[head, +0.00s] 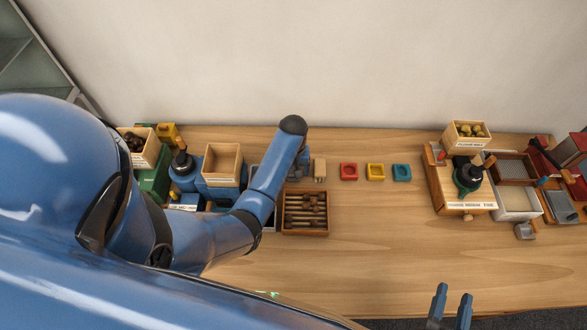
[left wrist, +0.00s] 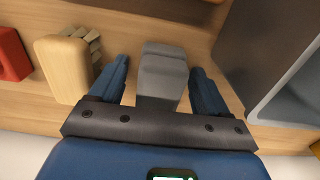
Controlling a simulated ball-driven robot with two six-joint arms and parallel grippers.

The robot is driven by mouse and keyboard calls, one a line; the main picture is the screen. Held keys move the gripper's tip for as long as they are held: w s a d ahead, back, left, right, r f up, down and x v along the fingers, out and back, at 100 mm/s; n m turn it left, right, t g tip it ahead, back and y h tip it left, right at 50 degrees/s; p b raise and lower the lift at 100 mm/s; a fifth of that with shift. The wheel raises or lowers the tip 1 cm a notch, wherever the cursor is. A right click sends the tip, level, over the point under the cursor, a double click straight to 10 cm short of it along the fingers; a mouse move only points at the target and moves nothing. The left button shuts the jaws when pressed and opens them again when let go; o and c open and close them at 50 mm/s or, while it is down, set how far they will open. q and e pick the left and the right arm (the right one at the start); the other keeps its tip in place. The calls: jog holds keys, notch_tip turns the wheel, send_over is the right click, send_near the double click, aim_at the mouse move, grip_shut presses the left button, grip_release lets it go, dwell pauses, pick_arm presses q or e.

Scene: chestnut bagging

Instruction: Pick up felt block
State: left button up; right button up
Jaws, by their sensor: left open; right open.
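A grey block (left wrist: 163,78), which looks like the felt block, lies on the wooden table in the left wrist view. My left gripper (left wrist: 160,66) is open, with one blue finger on each side of the block and visible gaps between. In the head view my left arm largely covers that spot, so the left fingers and block are hard to make out there. My right gripper (head: 453,293) is open and empty at the bottom right of the head view, near the table's front edge.
A wooden brush (head: 319,168) stands close beside the block. Red (head: 349,172), yellow (head: 375,172) and teal (head: 402,172) pieces lie to its right. A wooden tray of tools (head: 306,213) is in front. The table's centre right is clear.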

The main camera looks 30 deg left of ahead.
pick_arm(q)
jog(key=shift+c, duration=0.2)
jog(key=c, duration=1.1)
jog(key=shift+r, duration=0.2)
pick_arm(e)
jog(key=shift+r, duration=0.15)
